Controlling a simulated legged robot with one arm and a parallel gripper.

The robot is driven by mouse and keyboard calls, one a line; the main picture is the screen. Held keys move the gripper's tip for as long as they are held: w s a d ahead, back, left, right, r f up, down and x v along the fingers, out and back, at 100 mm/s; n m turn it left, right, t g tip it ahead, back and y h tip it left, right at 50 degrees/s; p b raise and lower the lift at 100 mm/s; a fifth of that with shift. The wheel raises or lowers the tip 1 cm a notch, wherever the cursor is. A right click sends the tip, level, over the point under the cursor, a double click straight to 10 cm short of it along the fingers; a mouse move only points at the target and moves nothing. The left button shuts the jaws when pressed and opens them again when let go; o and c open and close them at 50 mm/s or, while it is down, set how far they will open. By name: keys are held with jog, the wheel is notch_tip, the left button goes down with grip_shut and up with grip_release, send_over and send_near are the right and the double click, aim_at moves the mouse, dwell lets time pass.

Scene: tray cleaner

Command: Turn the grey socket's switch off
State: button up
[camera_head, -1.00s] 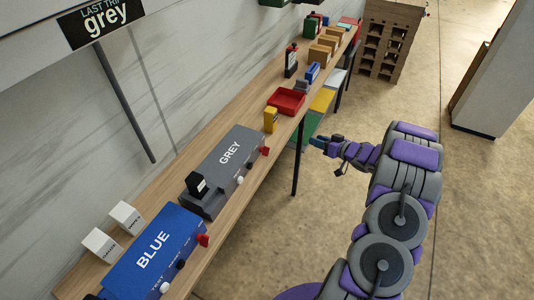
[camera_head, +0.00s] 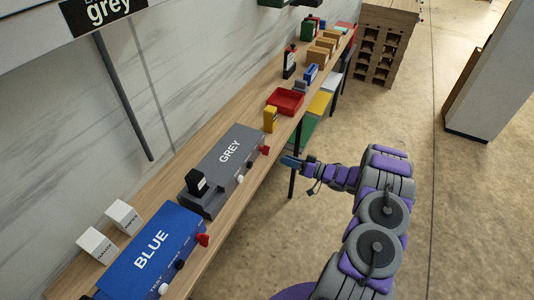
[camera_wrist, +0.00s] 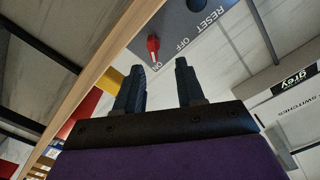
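The grey socket box (camera_head: 232,160) lies on the long wooden shelf, with white lettering GREY on top. On its front face are a red switch (camera_head: 265,149), a white knob (camera_head: 239,180) and a dark knob between them. My gripper (camera_head: 287,161) is in front of the box's right end, just off the shelf edge and apart from the switch. In the wrist view my gripper (camera_wrist: 158,82) has its two fingers spread with nothing between them. The red switch (camera_wrist: 153,46) shows beyond the fingers, between labels OFF and ON, its tip towards ON.
A blue box (camera_head: 152,250) with its own red switch is nearer on the shelf. A yellow item (camera_head: 270,119) and a red tray (camera_head: 286,101) are past the grey box. The shelf edge (camera_wrist: 120,50) runs close beside my gripper. Open floor is at the right.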

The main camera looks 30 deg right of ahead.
aim_at(262, 150)
jog(key=x, duration=0.9)
jog(key=shift+w+d+b, duration=0.15)
jog(key=shift+w+b, duration=0.15)
jog(key=shift+w, duration=0.05)
jog(key=shift+d+f, duration=0.1)
jog(key=shift+d, duration=0.55)
jog(key=shift+c, duration=0.5)
jog(key=shift+d+f, duration=0.1)
jog(key=shift+d, duration=0.4)
jog(key=shift+c, duration=1.4)
jog(key=shift+s+a, duration=0.15)
jog(key=shift+a, duration=0.25)
jog(key=c, duration=0.3)
jog(key=shift+a, duration=0.35)
grip_shut()
jog(key=shift+d, duration=0.1)
jog(key=shift+d, duration=0.1)
